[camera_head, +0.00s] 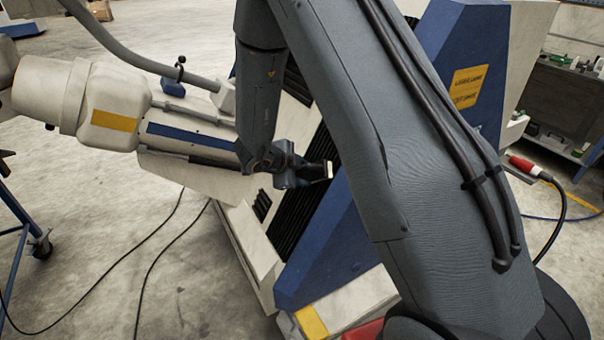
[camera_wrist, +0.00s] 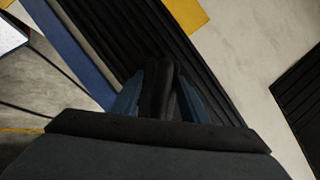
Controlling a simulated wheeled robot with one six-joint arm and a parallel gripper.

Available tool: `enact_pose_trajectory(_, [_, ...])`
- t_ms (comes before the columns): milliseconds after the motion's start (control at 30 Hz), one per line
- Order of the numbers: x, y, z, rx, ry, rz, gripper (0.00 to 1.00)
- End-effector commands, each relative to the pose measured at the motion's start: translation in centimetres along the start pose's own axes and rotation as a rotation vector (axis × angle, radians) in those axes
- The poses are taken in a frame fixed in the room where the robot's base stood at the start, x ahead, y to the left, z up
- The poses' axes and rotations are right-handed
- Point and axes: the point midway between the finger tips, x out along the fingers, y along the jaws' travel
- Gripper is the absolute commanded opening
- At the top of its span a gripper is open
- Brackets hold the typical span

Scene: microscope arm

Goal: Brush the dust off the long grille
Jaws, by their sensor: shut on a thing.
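The long grille (camera_head: 292,222) is a dark ribbed panel in the pale and blue machine, partly hidden by my arm in the head view. In the wrist view the grille (camera_wrist: 112,30) runs diagonally behind the gripper. My gripper (camera_head: 303,174) is in front of the grille. Its blue fingers (camera_wrist: 160,98) are shut on the dark handle of a brush (camera_wrist: 158,88). In the head view the brush (camera_head: 317,171) is dark with a pale end pointing right. I cannot tell whether it touches the grille. I cannot make out any dust.
A smaller dark grille (camera_head: 262,205) lies left of the long one; a dark ribbed panel (camera_wrist: 303,95) shows at right in the wrist view. A thick white machine arm (camera_head: 190,130) stands close on the left. Black cables (camera_head: 165,243) lie on the open floor.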

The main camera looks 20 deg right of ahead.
Motion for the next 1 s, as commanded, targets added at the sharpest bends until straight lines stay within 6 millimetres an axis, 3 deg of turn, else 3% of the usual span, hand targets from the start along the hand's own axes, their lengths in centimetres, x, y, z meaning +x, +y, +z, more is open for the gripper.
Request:
enact_pose_trajectory(433, [0.6,-0.1,-0.2,0.000,0.001,0.000,0.19])
enact_pose_trajectory(1000, [1.4,-2.8,2.4,0.000,0.000,-0.001,0.19])
